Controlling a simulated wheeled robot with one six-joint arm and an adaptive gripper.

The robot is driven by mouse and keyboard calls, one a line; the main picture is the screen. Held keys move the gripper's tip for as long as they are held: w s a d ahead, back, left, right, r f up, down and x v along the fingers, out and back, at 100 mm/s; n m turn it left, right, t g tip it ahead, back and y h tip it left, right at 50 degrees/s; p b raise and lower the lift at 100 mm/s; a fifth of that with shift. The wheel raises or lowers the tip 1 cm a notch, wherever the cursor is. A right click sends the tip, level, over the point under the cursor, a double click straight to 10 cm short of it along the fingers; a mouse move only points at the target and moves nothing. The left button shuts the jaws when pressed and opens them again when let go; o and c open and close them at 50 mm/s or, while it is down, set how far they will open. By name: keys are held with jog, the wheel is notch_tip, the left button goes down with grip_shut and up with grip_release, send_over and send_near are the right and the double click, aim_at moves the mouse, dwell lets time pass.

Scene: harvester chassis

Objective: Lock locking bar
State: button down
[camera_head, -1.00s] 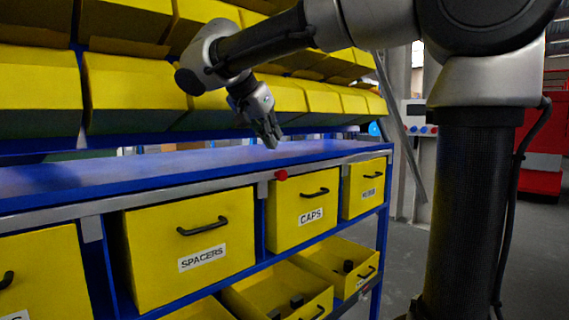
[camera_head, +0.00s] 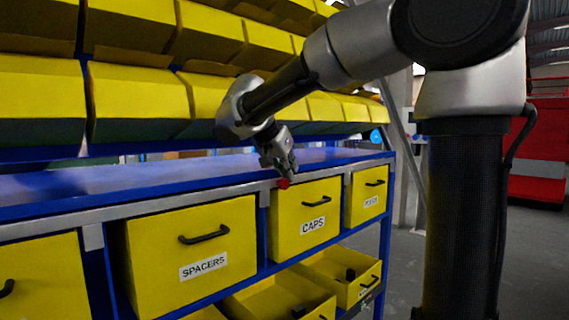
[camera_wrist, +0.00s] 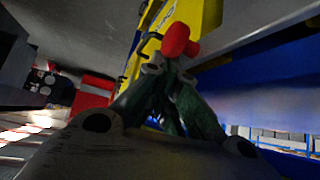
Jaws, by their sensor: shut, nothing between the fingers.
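The locking bar (camera_head: 140,208) is a grey strip along the front edge of the blue shelf, above the yellow drawers. A red knob (camera_head: 284,183) sits on it above the CAPS drawer. My gripper (camera_head: 288,172) is shut and empty, its fingertips just above and behind the knob. In the wrist view, the red knob (camera_wrist: 180,40) is just beyond my fingertips (camera_wrist: 170,68). The grey bar (camera_wrist: 265,22) runs off to the upper right there. I cannot tell whether the fingertips touch the knob.
Yellow drawers labelled SPACERS (camera_head: 195,250) and CAPS (camera_head: 305,220) are closed below the bar. An open-topped bin (camera_head: 345,270) stands lower down. Yellow bins (camera_head: 135,95) hang above the blue shelf top (camera_head: 110,180), which is clear.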

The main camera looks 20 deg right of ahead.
aim_at(280, 180)
dwell(0.3)
jog(key=shift+s+a, duration=0.3)
jog(key=shift+a, duration=0.45)
jog(key=shift+s+a, duration=0.25)
jog(key=shift+a, duration=0.55)
jog(key=shift+s+a, duration=0.3)
jog(key=shift+a, duration=0.45)
jog(key=shift+f, duration=0.1)
